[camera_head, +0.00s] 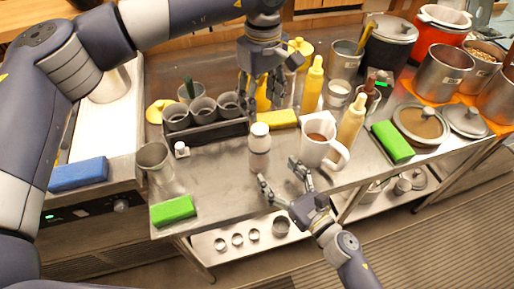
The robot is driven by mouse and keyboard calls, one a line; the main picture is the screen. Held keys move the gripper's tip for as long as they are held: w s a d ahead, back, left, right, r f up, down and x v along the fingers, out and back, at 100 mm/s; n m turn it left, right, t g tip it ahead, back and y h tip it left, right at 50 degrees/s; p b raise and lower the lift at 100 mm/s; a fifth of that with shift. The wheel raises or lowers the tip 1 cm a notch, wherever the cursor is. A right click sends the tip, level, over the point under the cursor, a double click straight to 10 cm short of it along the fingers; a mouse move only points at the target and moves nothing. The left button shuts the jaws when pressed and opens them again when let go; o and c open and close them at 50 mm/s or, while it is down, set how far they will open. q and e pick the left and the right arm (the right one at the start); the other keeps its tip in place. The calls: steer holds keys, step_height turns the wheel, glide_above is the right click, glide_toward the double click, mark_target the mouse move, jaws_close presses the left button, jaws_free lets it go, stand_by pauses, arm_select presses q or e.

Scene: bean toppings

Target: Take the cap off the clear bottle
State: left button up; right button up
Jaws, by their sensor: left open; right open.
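The clear bottle (260,157) stands upright near the middle of the steel table, with its white cap (260,130) on top. My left gripper (262,100) is open, pointing down above and behind the bottle, near the yellow bottles; its fingers overlap items behind it. My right gripper (281,176) is open at the table's front edge, in front of and to the right of the bottle. It appears empty and apart from the bottle, though the exact gap cannot be told.
A white pitcher (314,150) with brown contents stands right of the bottle. A dark rack of metal cups (204,110) is behind left.

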mark_target(266, 160)
arm_select(q)
steer(key=shift+w+a+f, duration=0.2)
steer(key=shift+w+a, duration=0.1)
steer(key=shift+a, duration=0.05)
arm_select(e)
steer(key=x, duration=0.8)
steer(key=shift+a+f, duration=0.1)
steer(key=shift+f, duration=0.05)
arm_select(q)
steer(key=shift+d, duration=0.1)
arm_select(e)
steer(key=shift+w+a, duration=0.15)
steer(key=shift+w, duration=0.2)
arm_select(q)
steer(key=shift+s+d+r, duration=0.15)
steer(key=shift+s, duration=0.1)
arm_select(e)
steer(key=shift+w+a, duration=0.1)
steer(key=shift+w, duration=0.05)
arm_select(q)
steer(key=shift+w, duration=0.1)
arm_select(e)
steer(key=shift+w+a, duration=0.1)
jaws_close()
arm_select(q)
steer(key=m, duration=0.6)
steer(key=shift+m, duration=0.3)
steer(key=m, duration=0.6)
steer(key=shift+m, duration=0.3)
steer(key=shift+f, duration=4.05)
